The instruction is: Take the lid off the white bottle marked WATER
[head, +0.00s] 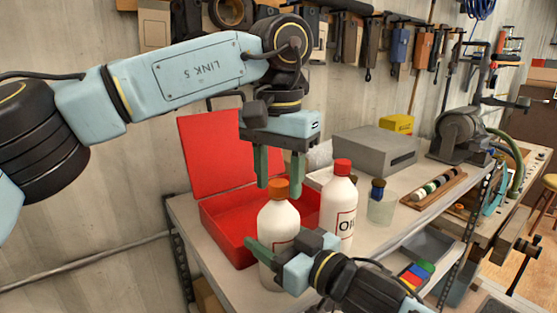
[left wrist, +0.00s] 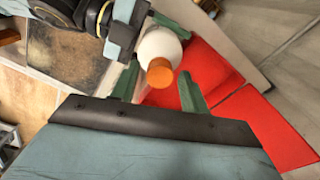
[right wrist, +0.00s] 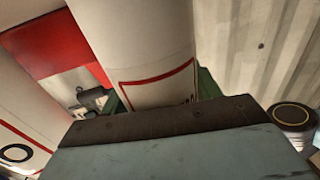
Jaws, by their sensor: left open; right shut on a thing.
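A white bottle (head: 279,222) with an orange lid (head: 278,189) stands upright at the shelf's front. Its label is hidden in the head view; the right wrist view shows the bottle body (right wrist: 140,45) with a red-framed label, its word mostly cut off. My right gripper (head: 276,250) is shut around the bottle's body, low down. The lid is on the bottle.
A white bottle marked Oil (head: 338,210) with a red lid stands close to the right. An open red toolbox (head: 215,160) is behind. A clear cup (head: 381,208), a grey box (head: 375,152) and a wooden rack (head: 435,188) stand farther right.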

